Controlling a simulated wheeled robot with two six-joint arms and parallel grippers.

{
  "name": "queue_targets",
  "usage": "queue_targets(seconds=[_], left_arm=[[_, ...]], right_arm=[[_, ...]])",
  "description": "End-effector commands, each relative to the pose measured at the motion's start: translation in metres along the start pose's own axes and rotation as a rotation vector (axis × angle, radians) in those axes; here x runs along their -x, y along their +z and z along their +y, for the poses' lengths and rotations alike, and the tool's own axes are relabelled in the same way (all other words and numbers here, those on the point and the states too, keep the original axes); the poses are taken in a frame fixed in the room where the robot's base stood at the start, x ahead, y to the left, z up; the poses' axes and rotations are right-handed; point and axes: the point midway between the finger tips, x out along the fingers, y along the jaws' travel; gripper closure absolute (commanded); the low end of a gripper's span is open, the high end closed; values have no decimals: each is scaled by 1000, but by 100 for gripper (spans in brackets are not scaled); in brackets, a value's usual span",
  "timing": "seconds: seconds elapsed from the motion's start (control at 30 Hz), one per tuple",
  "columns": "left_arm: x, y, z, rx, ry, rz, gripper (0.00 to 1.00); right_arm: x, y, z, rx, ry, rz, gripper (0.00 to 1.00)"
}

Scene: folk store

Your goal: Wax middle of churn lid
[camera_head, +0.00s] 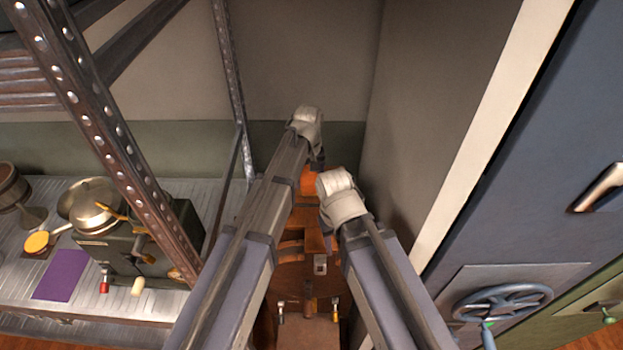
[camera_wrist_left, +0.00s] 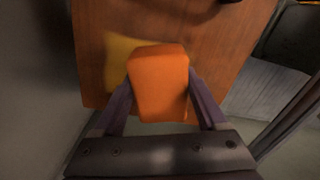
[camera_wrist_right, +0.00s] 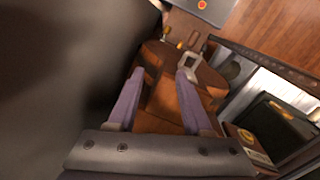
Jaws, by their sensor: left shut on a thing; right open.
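My left gripper (camera_wrist_left: 159,92) is shut on an orange block (camera_wrist_left: 158,82), which I take for the wax. The block is over a brown wooden board (camera_wrist_left: 210,40), probably the churn lid; whether it touches is unclear. A yellow patch (camera_wrist_left: 118,58) on the board is partly hidden by the block. In the head view, orange (camera_head: 311,181) shows between my two wrists, and my left fingers are hidden. My right gripper (camera_wrist_right: 160,75) is open and empty, above brown wooden furniture (camera_wrist_right: 165,118) with a metal loop (camera_wrist_right: 191,64). My right fingers are hidden in the head view.
A steel shelf upright (camera_head: 110,135) stands left of my left arm. A counter (camera_head: 110,304) behind it bears a pan (camera_head: 88,200), a dark green box (camera_head: 170,238) and a purple cloth (camera_head: 62,274). A wall (camera_head: 410,130) and a blue door with a handwheel (camera_head: 503,302) are close on the right.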

Motion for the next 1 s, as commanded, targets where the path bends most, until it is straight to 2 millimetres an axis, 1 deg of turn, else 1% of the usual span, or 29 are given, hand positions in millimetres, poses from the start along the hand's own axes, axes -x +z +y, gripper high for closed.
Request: queue_targets(seconds=[0.4,0.73,1.0], left_arm=[[-2,-9,-30,1,0,0,70],[-2,-12,-37,2,-1,0,70],[0,-18,-56,2,-1,0,70]], right_arm=[[-2,0,0,0,0,0,50],[-2,0,0,0,0,0,50],[0,0,0,0,0,0,50]])
